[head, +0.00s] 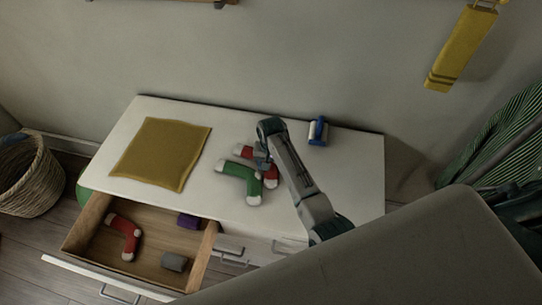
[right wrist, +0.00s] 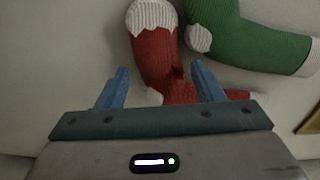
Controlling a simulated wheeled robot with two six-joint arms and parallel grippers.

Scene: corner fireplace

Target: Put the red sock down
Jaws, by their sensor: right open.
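A red sock (head: 270,173) with white cuff and toe lies on the white dresser top (head: 345,185), partly hidden by my right gripper and a green sock. My right gripper (head: 262,158) is just over it. In the right wrist view the open fingers (right wrist: 160,82) are spread, with the red sock (right wrist: 155,52) ahead of and partly between them. Whether they touch it I cannot tell. A second red sock (head: 125,238) lies in the open drawer. My left gripper is not in view.
The green sock (head: 240,181) lies beside the red one. A mustard cloth (head: 162,153), a blue-and-white object (head: 318,131) and free room are on the dresser top. The drawer (head: 150,249) also holds a purple block (head: 189,221) and a grey block (head: 174,262). A basket (head: 30,180) stands left.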

